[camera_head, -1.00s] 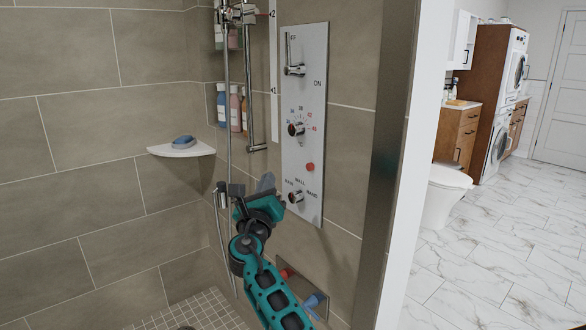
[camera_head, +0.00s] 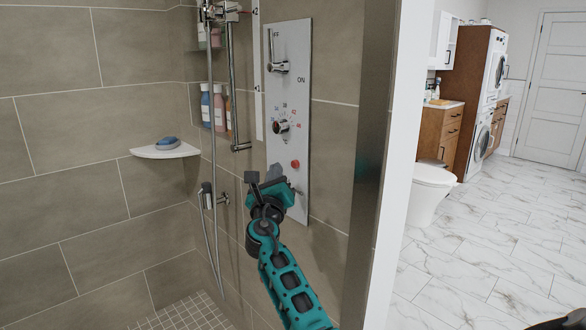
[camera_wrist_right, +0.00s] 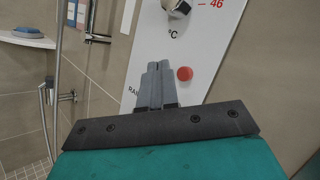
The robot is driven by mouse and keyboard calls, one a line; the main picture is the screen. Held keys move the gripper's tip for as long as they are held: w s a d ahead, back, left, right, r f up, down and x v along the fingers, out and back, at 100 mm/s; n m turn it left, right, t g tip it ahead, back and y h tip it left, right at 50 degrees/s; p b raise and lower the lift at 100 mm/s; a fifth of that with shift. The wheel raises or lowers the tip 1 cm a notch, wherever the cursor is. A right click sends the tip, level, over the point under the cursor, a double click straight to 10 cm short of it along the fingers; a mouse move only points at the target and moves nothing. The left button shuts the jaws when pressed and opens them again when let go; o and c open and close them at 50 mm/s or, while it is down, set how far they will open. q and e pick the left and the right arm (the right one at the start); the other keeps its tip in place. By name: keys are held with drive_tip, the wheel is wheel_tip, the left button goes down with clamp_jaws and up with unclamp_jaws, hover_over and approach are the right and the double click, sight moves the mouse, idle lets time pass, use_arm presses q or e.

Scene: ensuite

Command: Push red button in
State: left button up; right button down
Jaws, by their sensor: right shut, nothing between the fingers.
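The red button (camera_head: 295,163) is a small round knob low on the white control panel (camera_head: 297,92), below a dial (camera_head: 281,127). It also shows in the right wrist view (camera_wrist_right: 184,73), just right of my fingertips. My right gripper (camera_head: 254,184) is shut and empty in front of the lower panel, left of and below the button in the head view. In the right wrist view its fingers (camera_wrist_right: 157,70) are together, pointing at the panel. I cannot tell how far the tips are from it. The lower dial is mostly hidden behind my gripper.
A chrome shower rail with hose (camera_head: 213,150) stands just left of my right gripper. A corner shelf (camera_head: 166,151) holds a blue item, and bottles (camera_head: 218,108) stand in a niche. A wall edge (camera_head: 400,140) bounds the shower on the right.

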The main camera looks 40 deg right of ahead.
sight(295, 164)
drive_tip(key=shift+d+r, duration=0.1)
drive_tip(key=shift+d, duration=0.95)
idle(0.6)
drive_tip(key=shift+d, duration=0.15)
idle(0.6)
drive_tip(key=shift+w+d, duration=0.1)
drive_tip(key=shift+d, duration=0.15)
drive_tip(key=shift+d, duration=0.4)
idle(0.8)
drive_tip(key=shift+a+p, duration=0.1)
drive_tip(key=shift+p, duration=0.25)
drive_tip(key=shift+a, duration=0.75)
